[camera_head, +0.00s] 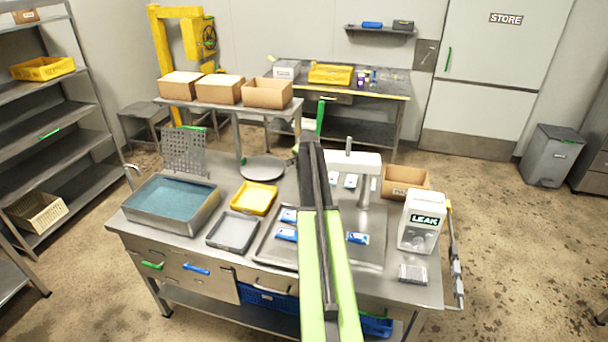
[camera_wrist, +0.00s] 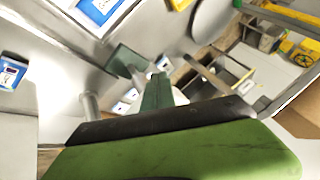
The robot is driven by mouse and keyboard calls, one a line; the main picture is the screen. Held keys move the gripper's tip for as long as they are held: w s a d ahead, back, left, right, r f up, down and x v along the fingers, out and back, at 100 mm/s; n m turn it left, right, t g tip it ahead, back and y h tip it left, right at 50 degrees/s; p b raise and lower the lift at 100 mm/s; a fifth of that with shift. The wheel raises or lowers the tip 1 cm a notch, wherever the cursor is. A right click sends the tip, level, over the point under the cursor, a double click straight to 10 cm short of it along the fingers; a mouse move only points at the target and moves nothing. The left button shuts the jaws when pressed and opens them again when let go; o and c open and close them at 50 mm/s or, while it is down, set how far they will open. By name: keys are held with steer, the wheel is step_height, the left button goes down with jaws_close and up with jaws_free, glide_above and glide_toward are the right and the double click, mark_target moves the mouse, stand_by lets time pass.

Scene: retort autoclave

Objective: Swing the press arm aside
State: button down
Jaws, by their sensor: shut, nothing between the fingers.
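My gripper shows in the wrist view (camera_wrist: 157,82) as dark green fingers, shut and empty. In the head view my own arm hides most of the gripper, so I cannot tell whether it touches the press arm.
Blue-and-white packets (camera_head: 286,234) lie on the tray. A white LEAK box (camera_head: 420,222) stands at the right of the bench. A yellow tray (camera_head: 255,197) and a water basin (camera_head: 170,204) are left. Cardboard boxes (camera_head: 219,89) sit on a raised shelf behind.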

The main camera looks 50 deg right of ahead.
steer(key=shift+w+d+r, duration=0.15)
steer(key=shift+w+d, duration=0.45)
steer(key=shift+d, duration=0.3)
steer(key=shift+d, duration=0.1)
